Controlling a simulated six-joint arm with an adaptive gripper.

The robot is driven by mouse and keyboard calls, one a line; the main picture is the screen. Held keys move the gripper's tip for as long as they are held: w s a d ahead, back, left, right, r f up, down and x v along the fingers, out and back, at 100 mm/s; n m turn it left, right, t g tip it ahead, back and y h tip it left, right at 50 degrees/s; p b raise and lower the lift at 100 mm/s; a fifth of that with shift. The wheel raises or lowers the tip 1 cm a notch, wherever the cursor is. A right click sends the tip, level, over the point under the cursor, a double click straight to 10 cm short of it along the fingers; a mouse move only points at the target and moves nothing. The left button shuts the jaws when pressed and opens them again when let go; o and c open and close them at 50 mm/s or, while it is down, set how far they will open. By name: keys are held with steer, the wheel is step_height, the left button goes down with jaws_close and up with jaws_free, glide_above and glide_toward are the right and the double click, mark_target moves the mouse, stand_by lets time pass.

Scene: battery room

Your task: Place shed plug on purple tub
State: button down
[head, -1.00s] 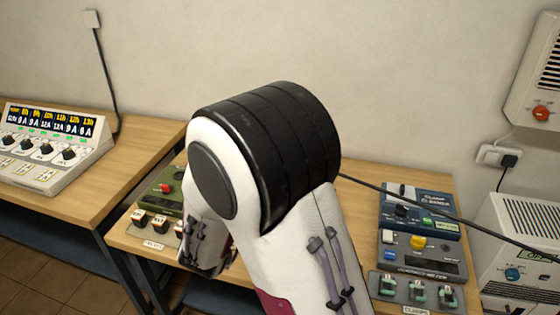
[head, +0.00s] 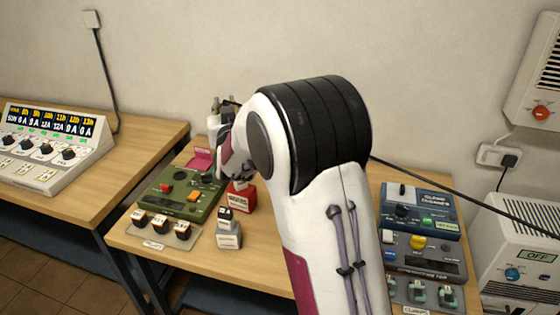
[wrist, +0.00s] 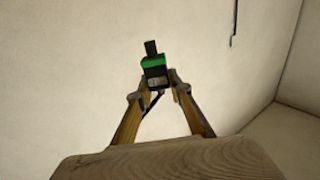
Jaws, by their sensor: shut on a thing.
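My gripper (wrist: 159,84) is shut on a small plug (wrist: 154,66) with a black top, a green band and a grey lower face. No name can be read on it, so I cannot tell if it is the shed plug. A magenta tub (head: 203,160), perhaps the purple tub, stands at the table's back left, below my gripper and partly hidden by my wrist.
A green device (head: 178,196) stands left on the table, with a rack of several plugs (head: 160,224) before it. A red box (head: 243,198) and a grey box (head: 229,238) stand to its right. Blue devices (head: 420,210) and a clamp rack (head: 418,292) are at right.

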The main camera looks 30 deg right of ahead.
steer(key=shift+w+d+r+n+y, duration=0.95)
steer(key=shift+w+d+n+y, duration=1.7)
steer(key=shift+w+y, duration=1.55)
steer(key=s+d+f+n+y, duration=0.1)
steer(key=d+f+n+y, duration=0.1)
steer(key=d+f, duration=1.3)
steer(key=shift+s+d+f+g+y, duration=0.15)
steer(key=shift+s+f+g+y, duration=0.2)
steer(key=shift+y, duration=0.35)
steer(key=shift+w, duration=0.1)
step_height(320, 180, down, 6)
